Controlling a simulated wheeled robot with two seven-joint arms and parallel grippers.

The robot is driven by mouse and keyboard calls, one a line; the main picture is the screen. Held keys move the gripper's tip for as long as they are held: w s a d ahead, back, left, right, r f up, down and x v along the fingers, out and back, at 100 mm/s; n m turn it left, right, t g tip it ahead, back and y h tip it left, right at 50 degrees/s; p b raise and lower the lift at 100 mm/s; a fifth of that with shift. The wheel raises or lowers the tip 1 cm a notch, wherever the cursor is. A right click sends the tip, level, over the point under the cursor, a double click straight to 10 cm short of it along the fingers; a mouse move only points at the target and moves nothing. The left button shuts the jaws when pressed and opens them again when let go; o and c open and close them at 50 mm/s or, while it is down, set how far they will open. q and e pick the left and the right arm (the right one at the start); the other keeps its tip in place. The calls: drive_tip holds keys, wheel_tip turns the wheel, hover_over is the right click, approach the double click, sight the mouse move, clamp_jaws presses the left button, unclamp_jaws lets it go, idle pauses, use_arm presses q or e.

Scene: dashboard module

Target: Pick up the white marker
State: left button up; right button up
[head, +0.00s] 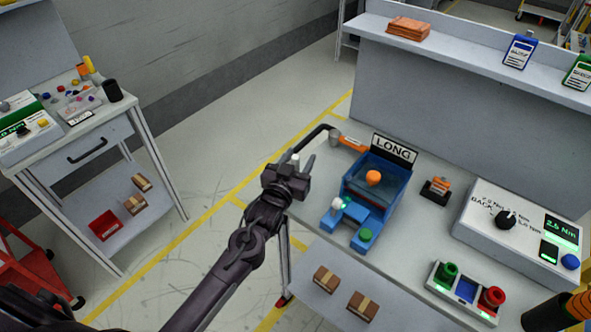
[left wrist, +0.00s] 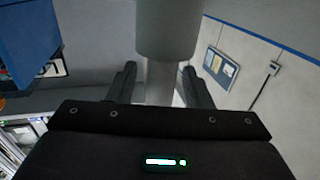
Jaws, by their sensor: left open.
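My left gripper (head: 293,168) is open at the left edge of the grey workbench (head: 425,245), left of the blue fixture. A small whitish piece (head: 296,159) shows at its fingers in the head view. In the left wrist view, a pale grey-white cylinder (left wrist: 168,28) with a narrower lower part stands between the two spread fingers (left wrist: 158,88). It looks like the white marker, but I cannot tell for sure. I cannot tell whether the fingers touch it. My right gripper is not in view.
The blue fixture (head: 366,216) with a LONG sign (head: 394,150) stands right of the gripper. An orange-handled tool (head: 350,144) lies behind it. A white control box (head: 520,233) and a button tray (head: 466,293) stand farther right. A cluttered side table (head: 75,125) is far left.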

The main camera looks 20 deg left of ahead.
use_arm(q)
drive_tip(key=shift+s, duration=0.1)
drive_tip(key=shift+c, duration=0.5)
clamp_jaws()
